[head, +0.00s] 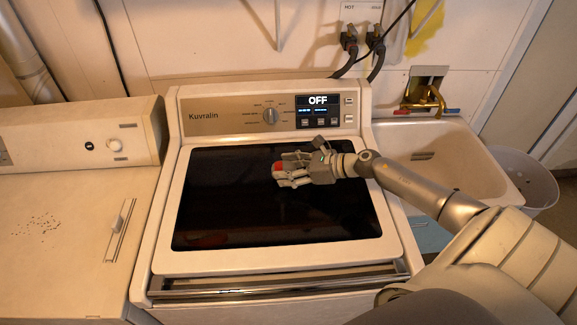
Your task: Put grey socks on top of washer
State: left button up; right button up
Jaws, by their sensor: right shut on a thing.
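The washer (160,240) stands in the middle of the head view, with its dark glass lid (230,215) shut and its display reading OFF. My right gripper (281,168) reaches in from the right and is above the lid. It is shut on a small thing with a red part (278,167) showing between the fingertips. Most of that thing is hidden by the fingers, and I cannot tell whether it is the grey socks. No grey socks can be clearly made out elsewhere. My left gripper is not in view.
A second white appliance (60,230) with dark specks on top stands at the left. A utility sink (450,160) with a brass tap (425,97) is at the right, beside a white bin (525,180). The washer lid is bare around my gripper.

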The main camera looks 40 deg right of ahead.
jog(key=shift+f+b, duration=0.25)
jog(key=shift+b, duration=0.1)
jog(key=o, duration=1)
jog(key=shift+r+p, duration=0.2)
jog(key=shift+p, duration=0.1)
jog(key=shift+s+d, duration=0.1)
jog(key=b+v, duration=0.3)
jog(key=v, duration=0.6)
jog(key=shift+s+d+r, duration=0.15)
jog(key=shift+s, duration=0.2)
jog(key=shift+v, duration=0.95)
